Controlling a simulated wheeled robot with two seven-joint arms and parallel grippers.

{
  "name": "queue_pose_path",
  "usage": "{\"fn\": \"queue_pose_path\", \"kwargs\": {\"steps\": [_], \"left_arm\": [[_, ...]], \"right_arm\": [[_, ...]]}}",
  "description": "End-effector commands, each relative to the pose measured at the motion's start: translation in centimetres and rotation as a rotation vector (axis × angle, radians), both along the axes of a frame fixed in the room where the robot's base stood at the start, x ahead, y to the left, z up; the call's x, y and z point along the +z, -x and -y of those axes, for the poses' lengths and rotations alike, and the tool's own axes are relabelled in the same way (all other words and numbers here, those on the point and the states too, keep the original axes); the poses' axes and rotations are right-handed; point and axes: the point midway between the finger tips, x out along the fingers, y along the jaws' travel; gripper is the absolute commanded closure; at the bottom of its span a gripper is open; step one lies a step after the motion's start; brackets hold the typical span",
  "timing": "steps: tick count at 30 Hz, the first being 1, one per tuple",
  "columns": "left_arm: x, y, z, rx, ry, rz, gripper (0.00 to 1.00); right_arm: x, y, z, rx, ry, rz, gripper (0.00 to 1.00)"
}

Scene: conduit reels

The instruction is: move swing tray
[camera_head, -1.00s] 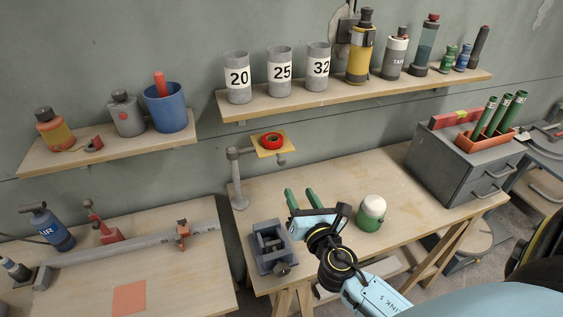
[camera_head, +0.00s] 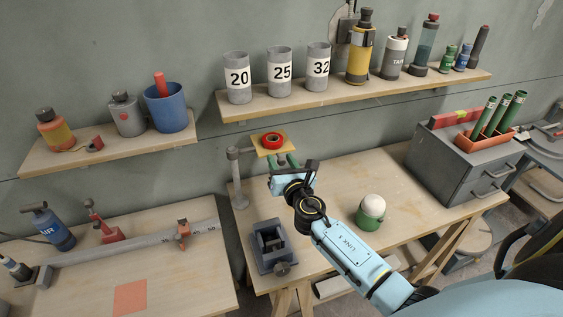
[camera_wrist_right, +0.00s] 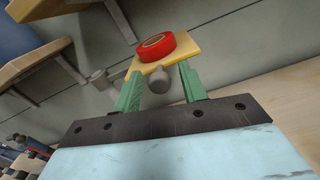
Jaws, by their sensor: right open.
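The swing tray (camera_head: 257,149) is a small yellow plate on a grey arm and post (camera_head: 238,182) at the back left of the right bench. A red tape roll (camera_head: 272,141) lies on it. My right gripper (camera_head: 281,161) is just in front of and below the tray. In the right wrist view its two green fingers (camera_wrist_right: 159,88) are open, with a grey knob (camera_wrist_right: 158,80) under the tray showing between them. The tray (camera_wrist_right: 188,45) and red roll (camera_wrist_right: 156,46) are just beyond the fingertips. I cannot tell whether the fingers touch the tray. My left gripper is not in view.
A grey vice (camera_head: 272,248) and a green-and-white jar (camera_head: 370,212) stand on the right bench (camera_head: 335,190). A grey drawer cabinet (camera_head: 455,165) is at its right end. A shelf (camera_head: 350,95) with numbered cups hangs above the tray.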

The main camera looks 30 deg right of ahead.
Motion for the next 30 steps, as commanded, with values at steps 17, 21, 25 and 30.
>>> {"fn": "queue_pose_path", "kwargs": {"steps": [17,21,25,30], "left_arm": [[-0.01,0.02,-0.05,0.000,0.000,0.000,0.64],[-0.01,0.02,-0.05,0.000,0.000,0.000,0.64],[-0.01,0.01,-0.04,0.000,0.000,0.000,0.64],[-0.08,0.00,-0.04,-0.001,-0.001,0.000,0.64]], "right_arm": [[-0.01,-0.19,0.03,0.000,-0.001,0.000,0.92],[-0.01,-0.19,0.03,0.000,-0.001,0.000,1.00],[-0.02,-0.19,0.02,0.000,-0.001,-0.001,1.00],[-0.03,-0.23,-0.14,-0.009,-0.001,-0.001,1.00]]}}
